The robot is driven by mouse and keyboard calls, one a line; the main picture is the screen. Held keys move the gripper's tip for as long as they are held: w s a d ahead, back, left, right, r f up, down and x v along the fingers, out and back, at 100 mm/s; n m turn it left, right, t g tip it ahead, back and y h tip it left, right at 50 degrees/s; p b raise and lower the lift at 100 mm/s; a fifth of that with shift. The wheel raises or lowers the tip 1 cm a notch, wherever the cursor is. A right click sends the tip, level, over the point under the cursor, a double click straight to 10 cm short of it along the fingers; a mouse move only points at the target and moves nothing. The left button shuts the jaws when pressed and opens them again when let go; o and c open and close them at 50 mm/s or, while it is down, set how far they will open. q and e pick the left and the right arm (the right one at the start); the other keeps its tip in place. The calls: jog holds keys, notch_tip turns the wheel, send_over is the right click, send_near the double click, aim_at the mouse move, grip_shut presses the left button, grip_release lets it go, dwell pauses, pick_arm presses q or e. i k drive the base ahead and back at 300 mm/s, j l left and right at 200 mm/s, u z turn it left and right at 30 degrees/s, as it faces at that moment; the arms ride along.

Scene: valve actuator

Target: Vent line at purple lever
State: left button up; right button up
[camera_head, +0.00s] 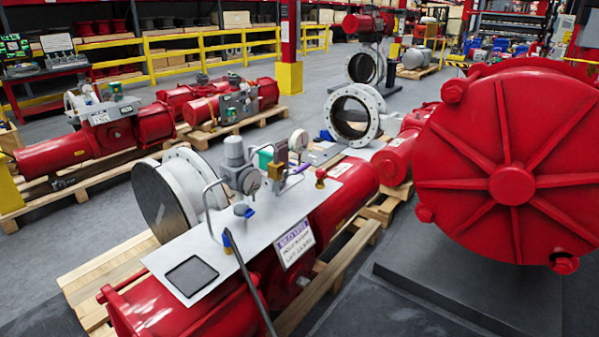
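The purple lever (301,169) is a small handle on the fittings atop the nearest red valve actuator (345,193). It sits just right of a brass-coloured block (277,171). A white label plate with purple print (294,243) hangs on the side of the grey top plate (262,222). A round gauge (299,141) stands behind the lever. Neither of my grippers shows in this view. The lever is small here, and I cannot tell its exact setting.
A thin black rod with a blue end (246,280) crosses the front of the actuator. A large ribbed red cylinder end (511,184) stands close on the right. A wooden pallet (103,274) lies below the actuator. Clear grey floor (70,235) lies to the left.

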aim_at(286, 173)
jog(key=i+l, duration=1.05)
jog(key=l, duration=0.25)
jog(key=i+u, duration=0.05)
